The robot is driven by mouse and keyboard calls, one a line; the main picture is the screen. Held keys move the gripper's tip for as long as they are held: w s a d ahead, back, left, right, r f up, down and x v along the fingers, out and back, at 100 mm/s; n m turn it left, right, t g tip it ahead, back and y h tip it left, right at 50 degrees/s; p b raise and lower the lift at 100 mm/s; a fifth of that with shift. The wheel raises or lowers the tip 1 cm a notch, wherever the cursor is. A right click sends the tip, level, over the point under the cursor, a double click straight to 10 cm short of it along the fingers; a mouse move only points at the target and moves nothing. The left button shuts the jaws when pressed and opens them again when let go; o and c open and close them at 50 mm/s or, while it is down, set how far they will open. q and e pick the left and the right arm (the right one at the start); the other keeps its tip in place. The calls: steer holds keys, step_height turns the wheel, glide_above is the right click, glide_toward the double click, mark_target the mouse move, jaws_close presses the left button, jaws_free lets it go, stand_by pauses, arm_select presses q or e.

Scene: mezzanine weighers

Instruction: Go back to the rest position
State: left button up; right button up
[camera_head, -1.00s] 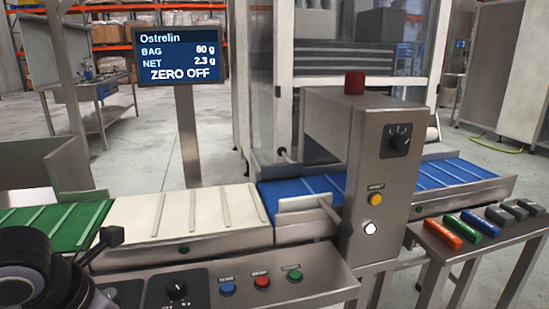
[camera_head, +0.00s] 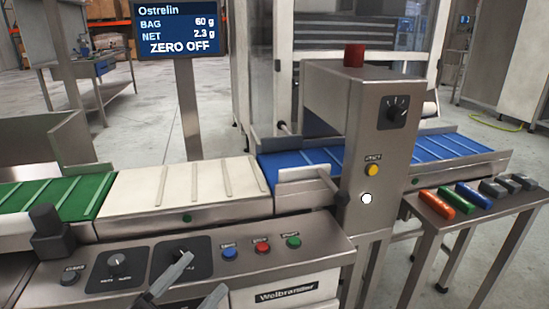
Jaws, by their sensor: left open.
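My left gripper (camera_head: 205,272) shows at the bottom edge, left of centre. Its two grey fingers are apart with nothing between them. They appear in front of the control panel (camera_head: 130,288), overlapping its right-hand black knob in the picture; I cannot tell whether they touch it. The rest of this gripper is cut off by the frame. My right gripper is not in view.
Behind the panel runs a line with a green belt (camera_head: 58,198), a white belt (camera_head: 150,196) and a blue belt (camera_head: 300,160). A grey housing (camera_head: 376,150) with a red top stands over it. A screen (camera_head: 179,28) reads ZERO OFF. A side shelf (camera_head: 425,212) holds several coloured blocks.

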arm_select(q)
steer(key=a+f+n+y, duration=0.5)
steer(key=f+n+y, duration=0.3)
steer(key=f+n, duration=0.3)
steer(key=s+a+f+n+g+y, duration=0.1)
steer(key=s+f+n+g+y, duration=0.15)
steer(key=s+f, duration=0.4)
steer(key=s+a+f+n+g+y, duration=0.1)
steer(key=s+f+n+g, duration=0.2)
steer(key=f, duration=0.6)
step_height(320, 180, up, 15)
steer(key=s+a+m+g+p, duration=0.1)
steer(key=p, duration=1.8)
steer(key=shift+a+r, duration=0.2)
steer(key=shift+a, duration=0.15)
steer(key=shift+m+y, duration=0.25)
